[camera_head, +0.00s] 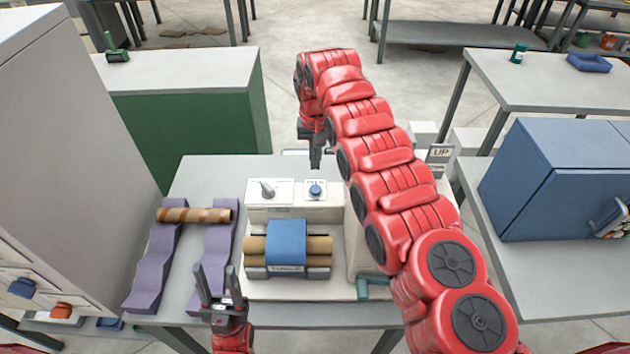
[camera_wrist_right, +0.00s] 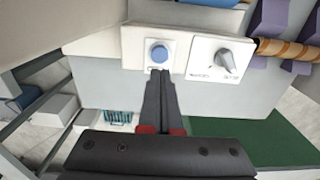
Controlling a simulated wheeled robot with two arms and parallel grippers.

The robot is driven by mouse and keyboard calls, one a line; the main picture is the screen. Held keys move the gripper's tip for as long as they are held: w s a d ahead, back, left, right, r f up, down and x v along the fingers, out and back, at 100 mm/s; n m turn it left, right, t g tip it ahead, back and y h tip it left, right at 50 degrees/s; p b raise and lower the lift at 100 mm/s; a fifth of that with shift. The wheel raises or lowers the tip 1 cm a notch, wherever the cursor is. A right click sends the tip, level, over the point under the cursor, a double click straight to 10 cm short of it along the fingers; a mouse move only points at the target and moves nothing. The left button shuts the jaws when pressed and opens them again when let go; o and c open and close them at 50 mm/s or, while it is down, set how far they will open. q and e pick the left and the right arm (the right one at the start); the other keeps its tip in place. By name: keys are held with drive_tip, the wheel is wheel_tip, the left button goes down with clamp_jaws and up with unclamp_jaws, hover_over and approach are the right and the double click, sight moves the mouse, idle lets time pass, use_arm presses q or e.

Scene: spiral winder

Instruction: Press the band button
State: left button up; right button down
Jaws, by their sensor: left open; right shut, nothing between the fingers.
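The blue round band button (camera_head: 315,189) sits on a white plate on top of the beige winder, right of a grey knob (camera_head: 267,188). In the right wrist view the button (camera_wrist_right: 159,53) is just ahead of my shut fingertips. My right gripper (camera_head: 316,165) is shut and empty, pointing down just behind the button; it also shows in the right wrist view (camera_wrist_right: 157,75). Whether it touches the button I cannot tell. My left gripper (camera_head: 220,298) is open and empty at the table's front edge, left of the winder.
The winder (camera_head: 255,212) carries brown tubes wrapped by a blue band (camera_head: 286,243). A purple rack (camera_head: 153,265) holding a brown tube (camera_head: 193,215) stands to the left. A teal handle (camera_head: 372,288) is at the front right. A blue cabinet (camera_head: 545,175) stands farther right.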

wheel_tip(320, 180, up, 5)
drive_tip(key=p, duration=0.3)
drive_tip(key=shift+w+d, duration=0.1)
drive_tip(key=shift+w, duration=0.05)
drive_tip(key=shift+w+f, duration=0.1)
idle(0.4)
